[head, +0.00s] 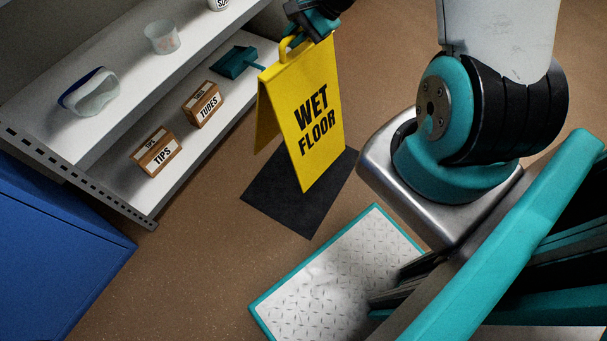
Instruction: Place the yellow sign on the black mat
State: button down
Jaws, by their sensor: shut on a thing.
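The yellow sign (311,113) reads "WET FLOOR" and has two panels spread in an A shape. My gripper (290,42) is at the top of the picture, shut on the handle of the sign. The black mat (292,219) lies flat on the brown floor below the sign. The front panel's lower edge shows in front of the mat, while the back panel's lower end shows to the left, over bare floor in the picture. I cannot tell whether the sign touches the mat or hangs above it. The sign hides the mat's far part.
A white shelf unit (107,193) stands at the left, holding boxes marked TIPS (156,152) and TUBES (203,104), goggles (92,92), a clear beaker (162,37) and a teal dustpan (236,62). A blue cabinet (60,260) is at lower left. Brown floor is clear between them and the mat.

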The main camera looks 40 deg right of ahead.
aim_at(302, 93)
jog(key=shift+s+d+r+n+g+y, duration=0.15)
jog(key=shift+d+r+n, duration=0.15)
jog(key=shift+r, duration=0.2)
jog(key=shift+s+d+r+n+g+y, duration=0.15)
jog(key=shift+r+n, duration=0.25)
jog(key=shift+r, duration=0.05)
jog(key=shift+s, duration=0.1)
notch_tip(302, 93, down, 20)
jog(key=b, duration=0.5)
jog(key=shift+r+b, duration=0.1)
jog(key=shift+b, duration=0.2)
jog(key=c, duration=1.1)
grip_release()
jog(key=shift+s, duration=0.1)
